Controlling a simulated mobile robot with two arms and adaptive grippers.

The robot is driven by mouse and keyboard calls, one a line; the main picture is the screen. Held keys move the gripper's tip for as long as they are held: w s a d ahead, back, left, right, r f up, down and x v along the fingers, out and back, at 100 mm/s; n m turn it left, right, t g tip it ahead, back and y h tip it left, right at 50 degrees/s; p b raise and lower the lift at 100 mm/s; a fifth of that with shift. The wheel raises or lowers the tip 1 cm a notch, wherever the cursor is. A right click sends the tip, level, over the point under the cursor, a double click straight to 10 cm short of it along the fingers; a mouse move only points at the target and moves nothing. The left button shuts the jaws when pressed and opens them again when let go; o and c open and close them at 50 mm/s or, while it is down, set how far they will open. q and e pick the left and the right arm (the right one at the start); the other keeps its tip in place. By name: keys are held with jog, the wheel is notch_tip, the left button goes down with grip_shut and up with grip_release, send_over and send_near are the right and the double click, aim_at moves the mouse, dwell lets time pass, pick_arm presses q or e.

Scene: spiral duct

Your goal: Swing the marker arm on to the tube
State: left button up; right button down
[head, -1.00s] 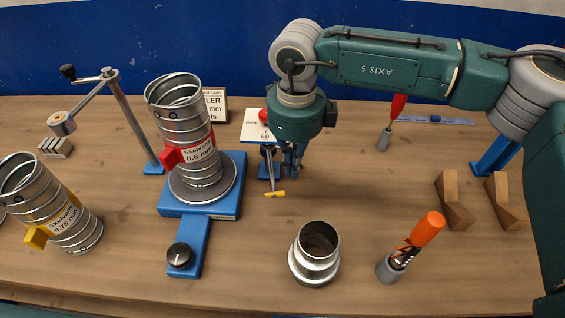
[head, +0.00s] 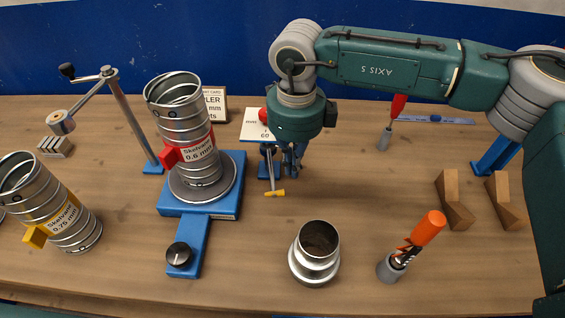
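The ribbed metal tube (head: 186,128) with a red label clip marked 0,6 mm stands slightly tilted on a round plate on the blue stand (head: 232,170). To its right, a thin rod with a yellow tip (head: 274,193), which looks like the marker arm, hangs from a small blue post (head: 265,167). The tip points towards the front, apart from the tube. My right gripper (head: 293,172) points down just right of this rod, its fingers partly overlapping the post. I cannot tell whether it touches the rod or how far its fingers are apart. My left gripper is out of view.
A post with a crank arm (head: 125,110) stands left of the tube. A yellow-clipped tube (head: 55,205) is at the far left. A metal reducer (head: 316,255) and an orange-handled tool (head: 412,245) stand in front. Wooden blocks (head: 455,200) lie right. A white card (head: 253,125) stands behind.

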jog(key=shift+f+b, duration=0.95)
jog(key=shift+f, duration=0.1)
jog(key=shift+a, duration=0.1)
jog(key=s+a+b, duration=0.1)
jog(key=a, duration=0.5)
jog(key=shift+b, duration=0.4)
dwell(0.6)
jog(key=shift+r, duration=0.15)
dwell(0.3)
notch_tip(320, 180, up, 9)
jog(key=p, duration=0.3)
dwell(0.7)
dwell(0.3)
